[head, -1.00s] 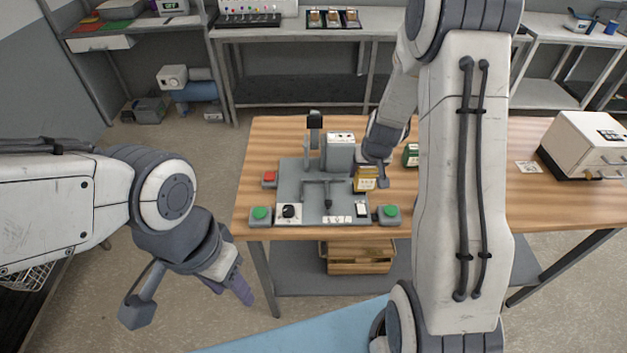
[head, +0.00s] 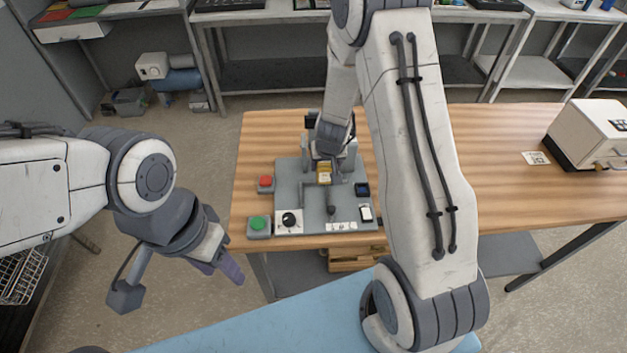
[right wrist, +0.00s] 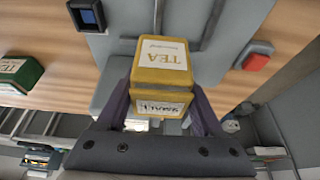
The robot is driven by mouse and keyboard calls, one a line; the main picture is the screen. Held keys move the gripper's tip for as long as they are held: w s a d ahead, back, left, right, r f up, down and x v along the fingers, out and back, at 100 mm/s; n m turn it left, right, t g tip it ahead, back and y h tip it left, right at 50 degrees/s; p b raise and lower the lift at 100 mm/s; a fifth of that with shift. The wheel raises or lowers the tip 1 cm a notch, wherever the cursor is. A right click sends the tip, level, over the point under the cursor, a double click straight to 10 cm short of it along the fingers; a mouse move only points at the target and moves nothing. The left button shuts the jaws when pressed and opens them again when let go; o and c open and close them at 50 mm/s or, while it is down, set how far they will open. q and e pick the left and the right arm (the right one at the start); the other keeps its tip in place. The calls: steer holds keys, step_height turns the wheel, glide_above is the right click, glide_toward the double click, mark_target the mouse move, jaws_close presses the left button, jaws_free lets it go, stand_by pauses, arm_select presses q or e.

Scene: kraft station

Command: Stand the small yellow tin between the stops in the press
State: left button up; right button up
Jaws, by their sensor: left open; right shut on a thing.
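The small yellow tin (head: 324,174), labelled TEA, is upright or nearly so; it also shows in the right wrist view (right wrist: 160,68). My right gripper (right wrist: 160,108) is shut on it, one purple finger on each side. The tin is over the press bed (head: 286,193), by the grey stops (head: 309,185) and in front of the press's upright head (head: 347,158). I cannot tell whether it touches the bed. The stops also show beyond the tin in the right wrist view (right wrist: 203,35). My left gripper (head: 222,270) is open and empty, left of the table.
A red button (head: 265,183) and a green button (head: 259,226) flank the press's left side. A dark blue block (head: 361,189) and white switch (head: 366,213) are at its right. A green tin (right wrist: 20,78) stands apart. A white machine (head: 590,135) occupies the table's right end.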

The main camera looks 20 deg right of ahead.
steer(key=a+f, duration=0.2)
steer(key=a, duration=0.1)
steer(key=shift+w, duration=0.1)
steer(key=shift+f, duration=1.9)
steer(key=shift+f+b, duration=0.1)
steer(key=shift+b, duration=0.2)
steer(key=o, duration=1.5)
steer(key=shift+f, duration=0.1)
